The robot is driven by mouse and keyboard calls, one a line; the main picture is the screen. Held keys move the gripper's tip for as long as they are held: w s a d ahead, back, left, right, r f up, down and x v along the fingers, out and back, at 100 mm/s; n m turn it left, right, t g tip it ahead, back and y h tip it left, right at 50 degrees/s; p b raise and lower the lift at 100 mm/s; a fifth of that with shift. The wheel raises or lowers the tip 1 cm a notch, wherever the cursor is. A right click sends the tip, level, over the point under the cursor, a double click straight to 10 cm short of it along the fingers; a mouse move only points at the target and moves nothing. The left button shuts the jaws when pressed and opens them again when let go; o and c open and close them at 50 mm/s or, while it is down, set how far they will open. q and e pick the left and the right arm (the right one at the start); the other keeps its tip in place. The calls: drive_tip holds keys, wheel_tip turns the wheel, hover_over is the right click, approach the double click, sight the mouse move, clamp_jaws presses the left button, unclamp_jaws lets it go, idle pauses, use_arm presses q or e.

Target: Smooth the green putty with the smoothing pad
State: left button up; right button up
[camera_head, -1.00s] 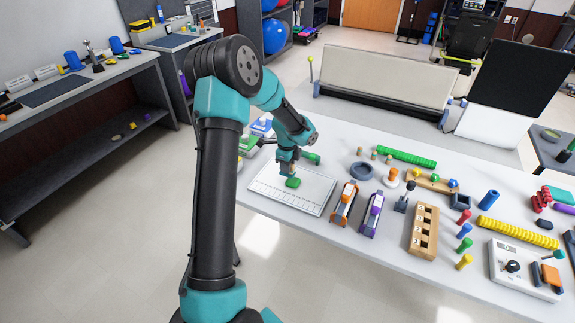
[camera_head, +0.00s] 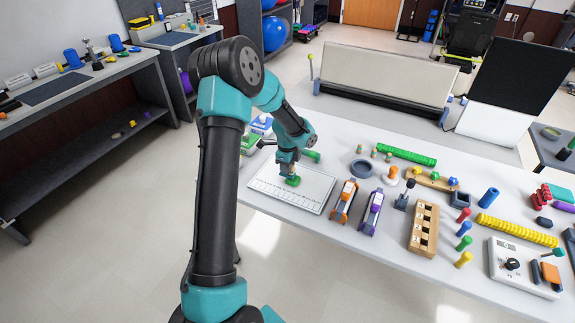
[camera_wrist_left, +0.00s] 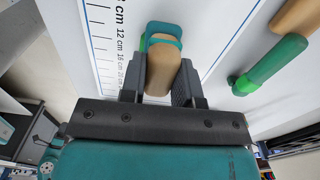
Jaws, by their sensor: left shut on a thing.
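My left gripper (camera_head: 291,170) points down over the white ruled board (camera_head: 262,187) and is shut on a tan handle, taken to be the smoothing pad (camera_wrist_left: 161,68). In the left wrist view, the handle sits between the two dark fingers (camera_wrist_left: 160,88), with a teal band across its far end. My right gripper is out of view.
A green tool (camera_head: 311,156) lies just behind the board, close to the gripper. An orange clip (camera_head: 344,200) and a purple clip (camera_head: 371,212) stand right of the board. A wooden block with holes (camera_head: 424,230) and several pegs lie farther right.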

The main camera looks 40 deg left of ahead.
use_arm(q)
drive_tip(key=shift+d+f, duration=0.1)
drive_tip(key=shift+f, duration=0.35)
idle(0.8)
drive_tip(key=shift+w+d, duration=0.2)
drive_tip(key=shift+d, duration=0.8)
drive_tip(key=shift+w+d+r, duration=0.1)
drive_tip(key=shift+w+d, duration=0.05)
drive_tip(key=shift+d, duration=0.3)
drive_tip(key=shift+d, duration=0.1)
drive_tip(key=shift+w+d+r, duration=0.1)
drive_tip(key=shift+w+d, duration=0.15)
drive_tip(key=shift+d, duration=0.25)
drive_tip(key=shift+w+a, duration=0.15)
drive_tip(key=shift+w, duration=0.2)
